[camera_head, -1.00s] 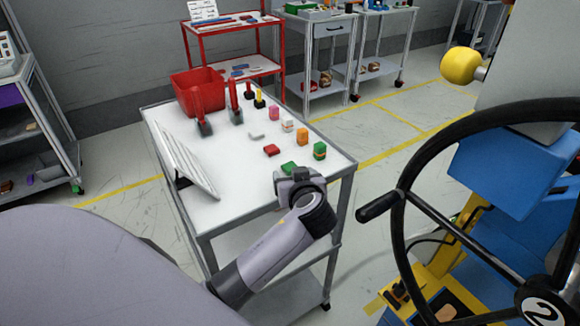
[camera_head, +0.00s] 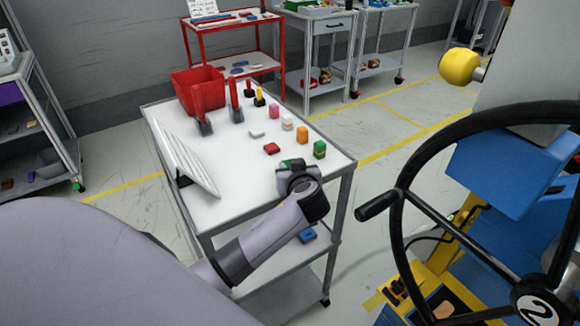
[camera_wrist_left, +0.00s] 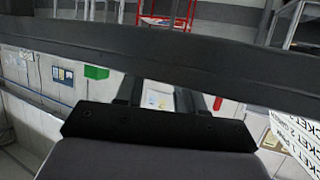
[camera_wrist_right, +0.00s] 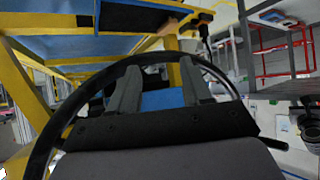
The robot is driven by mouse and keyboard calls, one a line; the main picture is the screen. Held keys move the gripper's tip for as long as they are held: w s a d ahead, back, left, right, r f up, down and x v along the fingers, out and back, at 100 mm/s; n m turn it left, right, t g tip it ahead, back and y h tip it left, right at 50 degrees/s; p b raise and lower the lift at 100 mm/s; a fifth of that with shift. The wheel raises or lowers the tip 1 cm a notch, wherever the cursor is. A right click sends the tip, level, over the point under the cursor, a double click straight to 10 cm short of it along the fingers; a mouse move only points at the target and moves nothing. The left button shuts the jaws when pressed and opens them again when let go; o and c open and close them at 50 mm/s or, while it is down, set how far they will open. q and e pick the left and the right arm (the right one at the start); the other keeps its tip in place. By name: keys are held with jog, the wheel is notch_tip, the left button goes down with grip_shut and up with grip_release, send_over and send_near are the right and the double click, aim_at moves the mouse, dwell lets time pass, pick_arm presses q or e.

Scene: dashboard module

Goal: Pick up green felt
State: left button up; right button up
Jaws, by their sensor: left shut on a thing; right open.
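A small green piece, likely the green felt (camera_head: 299,162), shows at the tip of my left gripper (camera_head: 293,170), near the right front of the white table (camera_head: 235,205). My left gripper is shut on it and hides most of it. I cannot tell whether it is clear of the tabletop. In the left wrist view the fingers (camera_wrist_left: 160,92) show, but the held piece cannot be made out. My right gripper (camera_wrist_right: 158,72) is open and empty, in front of a dark wheel rim, in the right wrist view.
Several other pieces, a red bin (camera_head: 193,85) and a tilted white panel (camera_head: 186,160) share the table. A steering wheel (camera_head: 400,215) stands at right.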

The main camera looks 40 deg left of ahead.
pick_arm(q)
jog(key=shift+d, duration=0.15)
notch_tip(320, 180, up, 20)
jog(key=s+d+f+m+t+h, duration=0.2)
jog(key=s+d+f+m+h, duration=0.2)
jog(key=f, duration=0.4)
jog(key=shift+s+d+t+b, duration=0.35)
jog(key=shift+s+d+t, duration=0.05)
jog(key=shift+s, duration=0.25)
jog(key=s+d+f+m+h, duration=0.1)
jog(key=s+d+h, duration=0.1)
jog(key=s, duration=0.1)
jog(key=s+d+f+m+h, duration=0.1)
jog(key=s+d+f+m, duration=0.1)
jog(key=d, duration=0.1)
jog(key=s+d+f+m+t+h, duration=0.1)
jog(key=s+d+m+h, duration=0.1)
jog(key=s+d, duration=0.1)
jog(key=shift+s+f+h, duration=0.2)
jog(key=shift+s+h, duration=0.1)
jog(key=shift+f, duration=0.1)
